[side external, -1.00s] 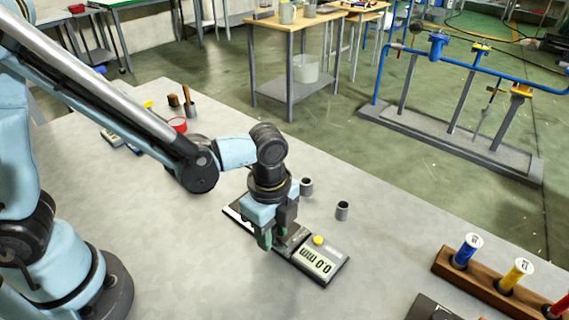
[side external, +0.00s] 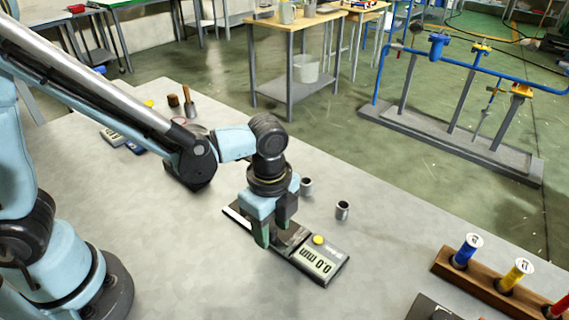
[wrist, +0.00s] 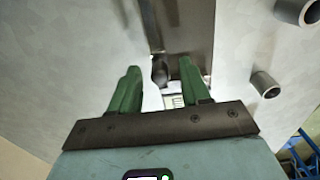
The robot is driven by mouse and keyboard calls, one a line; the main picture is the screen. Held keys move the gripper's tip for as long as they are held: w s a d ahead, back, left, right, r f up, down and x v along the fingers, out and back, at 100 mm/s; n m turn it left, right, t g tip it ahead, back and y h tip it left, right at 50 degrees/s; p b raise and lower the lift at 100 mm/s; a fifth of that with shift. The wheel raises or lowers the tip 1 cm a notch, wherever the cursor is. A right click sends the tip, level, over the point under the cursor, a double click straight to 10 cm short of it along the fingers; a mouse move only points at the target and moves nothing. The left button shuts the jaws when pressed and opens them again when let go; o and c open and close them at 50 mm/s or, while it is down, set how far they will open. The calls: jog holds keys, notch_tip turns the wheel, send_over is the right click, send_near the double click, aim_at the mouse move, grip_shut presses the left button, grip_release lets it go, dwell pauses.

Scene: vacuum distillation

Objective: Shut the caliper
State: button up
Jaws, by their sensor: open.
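The caliper (side external: 322,262) lies on the grey bench, with a dark body, a yellow button and a display that reads 0.0 mm, upside down in the side view. Its light end sticks out to the left of my gripper. My gripper (side external: 272,236) points down over the caliper's middle, its fingers open. In the wrist view, my green fingertips (wrist: 160,82) stand apart, with a dark part of the caliper (wrist: 184,30) between and beyond them. I cannot tell whether either finger touches it. The jaws are partly hidden by my gripper.
Two small grey cups (side external: 343,210) (side external: 306,186) stand close behind the caliper. A brush (side external: 189,106) and small instruments lie at the back left.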

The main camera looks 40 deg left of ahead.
aim_at(272, 228)
jog(key=shift+r, duration=2.75)
jog(key=a+r+n+t, duration=0.2)
jog(key=a+n+t, duration=0.1)
jog(key=a+n, duration=0.4)
jog(key=s+a+r+n+t, duration=0.1)
jog(key=a+r+n+t, duration=0.2)
jog(key=a+n, duration=0.5)
jog(key=n+t, duration=0.1)
jog(key=n, duration=0.2)
jog(key=shift+a+r, duration=0.2)
jog(key=shift+r, duration=0.1)
